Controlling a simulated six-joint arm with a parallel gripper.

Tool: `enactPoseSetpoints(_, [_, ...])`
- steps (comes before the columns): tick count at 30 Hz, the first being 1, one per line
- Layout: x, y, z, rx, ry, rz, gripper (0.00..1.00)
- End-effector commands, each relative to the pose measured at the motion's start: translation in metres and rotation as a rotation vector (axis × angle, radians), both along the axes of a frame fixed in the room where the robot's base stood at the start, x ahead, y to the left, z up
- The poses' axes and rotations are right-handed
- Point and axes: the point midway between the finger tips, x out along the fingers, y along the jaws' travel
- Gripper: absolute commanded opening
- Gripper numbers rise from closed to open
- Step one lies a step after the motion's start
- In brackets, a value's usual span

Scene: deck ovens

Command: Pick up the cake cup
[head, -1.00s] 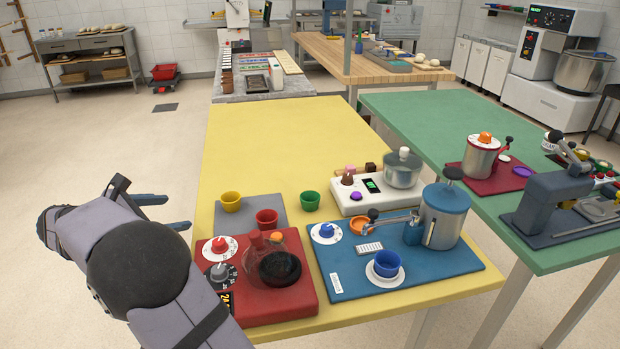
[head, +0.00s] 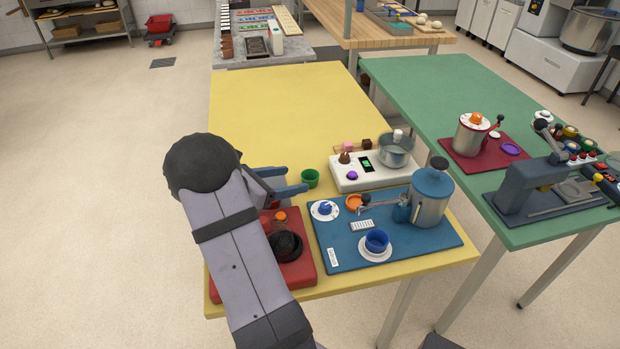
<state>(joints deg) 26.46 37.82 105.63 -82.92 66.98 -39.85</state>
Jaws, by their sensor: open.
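Small cups stand on the yellow table (head: 265,100); I cannot tell which one is the cake cup. A green cup (head: 310,178) stands upright at the table's middle, just right of my gripper (head: 296,180). My gripper is open, its blue fingers pointing right toward the green cup, with nothing seen between them. I cannot tell whether a finger touches the cup. The yellow and red cups seen earlier, and the grey mat under them, are mostly or fully hidden behind my arm. A blue cup (head: 376,240) sits on a white saucer (head: 375,254).
A red base with a glass pot (head: 306,285) lies under my arm. The blue mat (head: 430,237) holds a blue-lidded metal pot (head: 430,199). A white scale-like unit (head: 378,181) stands behind it. The table's far half is clear. A green table (head: 430,84) stands at right.

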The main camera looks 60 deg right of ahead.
Motion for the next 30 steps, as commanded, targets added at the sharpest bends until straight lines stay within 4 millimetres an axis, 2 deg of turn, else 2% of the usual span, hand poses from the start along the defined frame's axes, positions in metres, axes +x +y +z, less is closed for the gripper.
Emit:
enactPoseSetpoints(3, [-0.003, -0.009, -0.003, 0.002, -0.002, -0.003, 0.61])
enactPoseSetpoints(11, [-0.005, -0.016, -0.006, 0.001, -0.001, -0.003, 0.61])
enactPoseSetpoints(22, [-0.015, -0.053, -0.022, 0.001, -0.002, -0.002, 0.61])
enactPoseSetpoints(30, [-0.017, -0.058, -0.025, 0.0, -0.002, -0.001, 0.61])
